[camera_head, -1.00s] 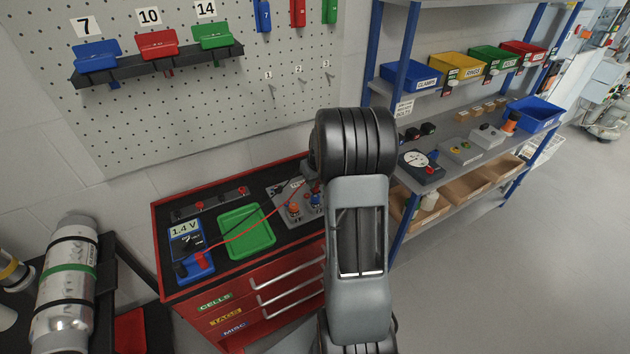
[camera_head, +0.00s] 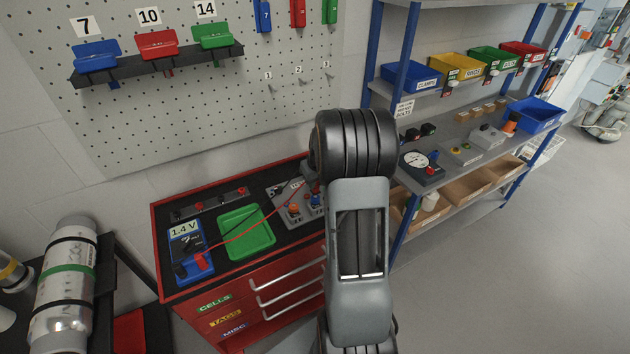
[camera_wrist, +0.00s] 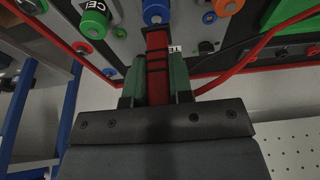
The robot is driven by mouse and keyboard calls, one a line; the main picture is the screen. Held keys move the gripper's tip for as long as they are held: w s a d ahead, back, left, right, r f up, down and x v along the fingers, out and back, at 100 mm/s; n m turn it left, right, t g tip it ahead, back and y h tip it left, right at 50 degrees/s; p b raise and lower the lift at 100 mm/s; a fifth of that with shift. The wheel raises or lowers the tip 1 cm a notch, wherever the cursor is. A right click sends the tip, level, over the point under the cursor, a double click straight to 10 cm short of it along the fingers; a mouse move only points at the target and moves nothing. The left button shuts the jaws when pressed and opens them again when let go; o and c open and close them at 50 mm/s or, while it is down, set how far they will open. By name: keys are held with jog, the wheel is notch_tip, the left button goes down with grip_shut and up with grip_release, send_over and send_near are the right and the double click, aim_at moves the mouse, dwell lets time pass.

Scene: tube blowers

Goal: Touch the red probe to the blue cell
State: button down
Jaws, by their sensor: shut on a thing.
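My gripper (camera_wrist: 158,85) is shut on the red probe (camera_wrist: 158,60), which stands between the green finger pads in the wrist view. The blue cell (camera_wrist: 155,10) is just beyond the probe's far end, cut by the top edge. The probe end appears to meet it or lie very close; I cannot tell which. In the head view my arm hides the gripper, and the blue cell (camera_head: 315,201) shows beside my arm on the grey cell board. The blue meter (camera_head: 190,250) reads 1.4 V; a red lead (camera_head: 250,232) runs from it towards my gripper.
A green cell (camera_wrist: 95,20) stands left of the blue one in the wrist view. An orange-topped cell (camera_head: 294,210) is on the board. A green tray (camera_head: 246,232) lies on the red cabinet's top. A shelf rack (camera_head: 401,50) stands at right.

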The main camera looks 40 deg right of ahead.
jog(key=shift+f+b, duration=0.5)
jog(key=shift+b, duration=0.1)
dwell(2.6)
jog(key=shift+r, duration=0.2)
jog(key=shift+r+p, duration=1.5)
jog(key=shift+r, duration=0.9)
